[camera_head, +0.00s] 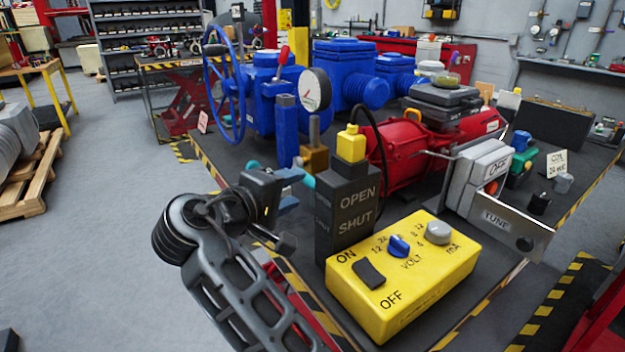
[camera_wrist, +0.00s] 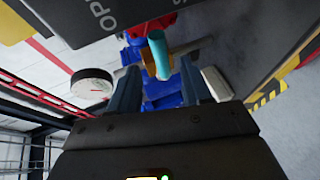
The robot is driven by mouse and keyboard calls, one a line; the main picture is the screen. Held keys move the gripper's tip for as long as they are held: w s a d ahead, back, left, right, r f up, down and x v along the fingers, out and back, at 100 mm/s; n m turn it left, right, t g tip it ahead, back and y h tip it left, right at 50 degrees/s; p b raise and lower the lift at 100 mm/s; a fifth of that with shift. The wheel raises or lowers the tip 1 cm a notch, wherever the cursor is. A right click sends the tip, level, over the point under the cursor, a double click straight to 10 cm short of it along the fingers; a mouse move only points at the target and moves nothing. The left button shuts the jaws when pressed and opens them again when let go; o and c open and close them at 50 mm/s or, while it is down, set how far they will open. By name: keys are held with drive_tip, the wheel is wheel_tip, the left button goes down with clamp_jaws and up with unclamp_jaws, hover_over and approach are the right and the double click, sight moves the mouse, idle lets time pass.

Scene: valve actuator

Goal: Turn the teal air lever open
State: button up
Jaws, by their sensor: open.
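The teal air lever (camera_head: 307,180) shows in the head view as a short piece just past my gripper (camera_head: 296,190), beside the brass valve body (camera_head: 314,160). In the wrist view the teal lever (camera_wrist: 161,57) is a rounded bar pointing toward the camera, with the brass part (camera_wrist: 149,62) behind it. My gripper (camera_wrist: 160,68) is open, its two fingers on either side of the lever in that picture. The lever appears between them; I cannot tell whether it is within their reach. No contact is visible.
A dark OPEN/SHUT post (camera_head: 346,215) with a yellow cap stands right of my gripper. A yellow VOLT/mA box (camera_head: 402,275) sits in front. A pressure gauge (camera_head: 315,90), blue valve body (camera_head: 275,95) and red actuator (camera_head: 405,155) stand behind.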

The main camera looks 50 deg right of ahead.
sight(307, 183)
drive_tip(key=x, duration=0.7)
drive_tip(key=shift+c, duration=0.2)
clamp_jaws()
idle(0.4)
